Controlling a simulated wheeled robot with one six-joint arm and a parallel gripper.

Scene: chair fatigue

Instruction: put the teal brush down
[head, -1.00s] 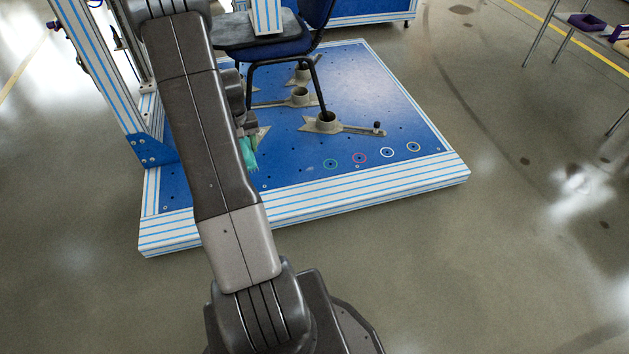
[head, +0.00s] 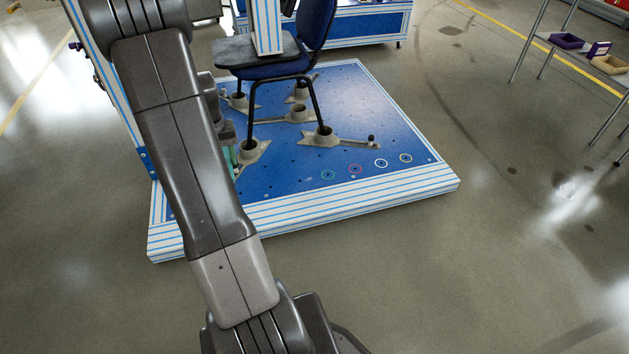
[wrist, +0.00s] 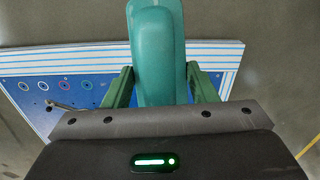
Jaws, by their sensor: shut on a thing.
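The teal brush (wrist: 158,60) is held between the two green fingers of my gripper (wrist: 160,85) in the wrist view. Its handle points up and away from the gripper in that picture. In the head view only a thin teal-green sliver (head: 229,157) shows beside my arm, left of the chair's front leg. My arm hides most of the gripper there. The bristle end cannot be made out.
A blue platform (head: 370,115) with white-and-blue striped edges carries a chair (head: 265,68) on black legs, metal leg sockets and coloured rings. A metal rack (head: 545,40) with small boxes stands at the upper right. Grey floor (head: 480,270) is clear in front and to the right.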

